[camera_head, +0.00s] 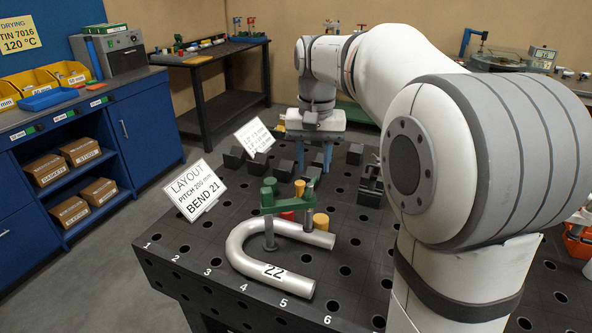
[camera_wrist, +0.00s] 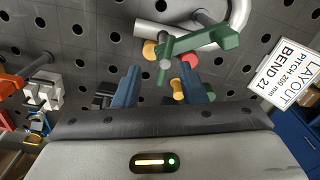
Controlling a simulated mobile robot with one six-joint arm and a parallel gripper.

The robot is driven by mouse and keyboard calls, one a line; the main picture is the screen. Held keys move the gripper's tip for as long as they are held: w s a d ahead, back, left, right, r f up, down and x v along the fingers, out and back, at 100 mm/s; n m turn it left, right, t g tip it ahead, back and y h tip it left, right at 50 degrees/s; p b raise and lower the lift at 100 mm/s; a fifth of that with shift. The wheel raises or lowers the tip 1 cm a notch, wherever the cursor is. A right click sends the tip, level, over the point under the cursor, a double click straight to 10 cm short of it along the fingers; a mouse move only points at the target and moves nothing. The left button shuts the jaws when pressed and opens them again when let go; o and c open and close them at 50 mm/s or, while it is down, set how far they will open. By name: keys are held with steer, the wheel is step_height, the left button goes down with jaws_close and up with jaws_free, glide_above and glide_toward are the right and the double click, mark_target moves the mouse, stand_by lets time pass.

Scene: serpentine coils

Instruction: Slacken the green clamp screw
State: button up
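The green clamp (camera_head: 285,203) stands over a bent silver tube (camera_head: 245,262) marked 22 on the dark hole table. In the wrist view the clamp's green arm (camera_wrist: 214,43) reaches right across the tube. Its screw (camera_head: 311,188) is a grey upright rod with a green top at the clamp's right end; in the wrist view the green handle and grey rod (camera_wrist: 166,62) show near the fingertips. My gripper (camera_wrist: 160,70) has its two blue fingers apart, behind and above the screw in the head view (camera_head: 314,162). I see no contact; depth is hard to judge.
A yellow knob (camera_head: 320,222), a red piece (camera_head: 287,215) and a yellow peg (camera_head: 299,188) are close around the clamp. A layout sign (camera_head: 190,191) reading BEND 21 stands at left. The table's front left is clear.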

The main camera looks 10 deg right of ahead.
mark_target(310, 184)
steer(key=shift+w, duration=1.3)
step_height(310, 184, down, 8)
steer(key=shift+r+b, duration=0.25)
steer(key=shift+b, duration=0.2)
steer(key=shift+c, duration=0.5)
jaws_close()
